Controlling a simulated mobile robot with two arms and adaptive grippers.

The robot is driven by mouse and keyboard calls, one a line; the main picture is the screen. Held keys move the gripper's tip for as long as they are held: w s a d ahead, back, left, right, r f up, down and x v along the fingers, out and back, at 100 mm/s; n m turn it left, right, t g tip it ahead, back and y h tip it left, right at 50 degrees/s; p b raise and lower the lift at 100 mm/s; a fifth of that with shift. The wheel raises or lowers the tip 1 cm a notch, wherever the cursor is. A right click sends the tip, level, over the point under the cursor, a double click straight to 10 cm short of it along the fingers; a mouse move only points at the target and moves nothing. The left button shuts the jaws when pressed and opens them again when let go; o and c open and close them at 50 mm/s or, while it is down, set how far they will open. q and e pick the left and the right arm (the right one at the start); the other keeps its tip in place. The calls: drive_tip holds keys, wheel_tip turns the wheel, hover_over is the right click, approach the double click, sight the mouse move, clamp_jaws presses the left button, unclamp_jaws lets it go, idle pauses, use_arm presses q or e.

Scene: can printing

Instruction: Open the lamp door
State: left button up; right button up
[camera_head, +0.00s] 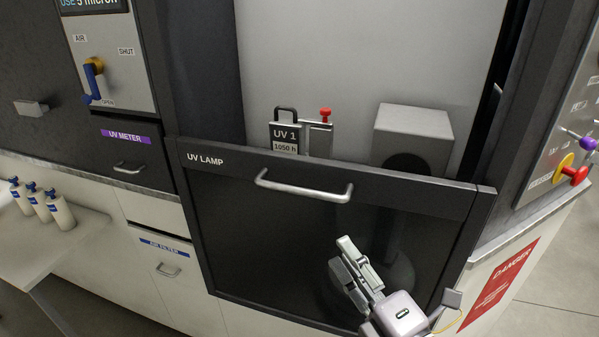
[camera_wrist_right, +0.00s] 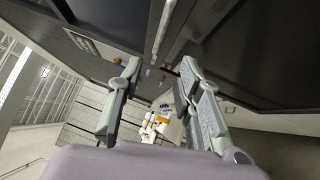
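The lamp door (camera_head: 300,235) is a dark panel labelled UV LAMP, set in the front of the machine. Its silver bar handle (camera_head: 303,191) runs along the top edge; a silver bar, likely this handle, also shows in the right wrist view (camera_wrist_right: 162,28). My right gripper (camera_head: 347,262) is in front of the door's lower right part, below and to the right of the handle, apart from it. In the right wrist view its two fingers (camera_wrist_right: 158,90) are spread with nothing between them. My left gripper is not in view.
Above the door a UV 1 lamp cartridge (camera_head: 285,137) and a grey box (camera_head: 412,135) stand in the bay. A red danger sign (camera_head: 503,280) is on the right side. White bottles (camera_head: 42,204) stand on a bench at left. An air filter drawer (camera_head: 166,264) is left of the door.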

sight(299, 194)
drive_tip(key=p+x, duration=0.5)
drive_tip(key=x, duration=1.2)
drive_tip(key=shift+w+f, duration=0.15)
drive_tip(key=shift+c, duration=0.6)
clamp_jaws()
drive_tip(key=shift+f, duration=0.1)
